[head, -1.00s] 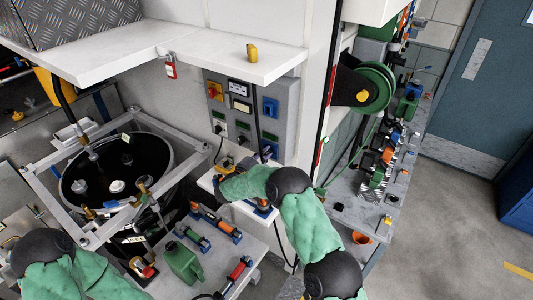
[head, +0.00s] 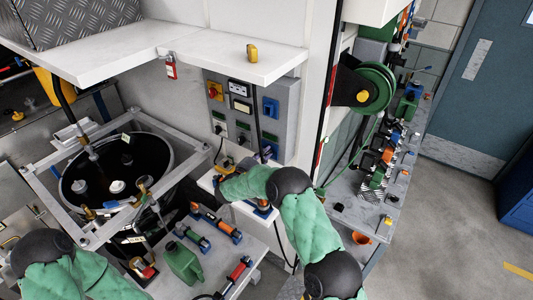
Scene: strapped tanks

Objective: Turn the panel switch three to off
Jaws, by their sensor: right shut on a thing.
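The grey switch panel (head: 285,110) is on the white wall below the shelf. Its upper part carries a red and yellow rotary switch (head: 215,91), pale rectangular units and a blue unit (head: 270,107). Along its lower part is a row of dark switches, among them one at the left (head: 219,129) and one in the middle (head: 242,140). I cannot read any numbers or switch positions. My right gripper (head: 232,164) is just below the panel's lower left, small and partly hidden by my arm. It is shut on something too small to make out. My left gripper is out of view.
The white shelf (head: 200,50) overhangs the panel. An open round tank (head: 120,165) in a metal frame stands at left. Below, a bench (head: 222,262) holds a green can (head: 183,262) and several tools. A green hose reel (head: 372,88) is at right.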

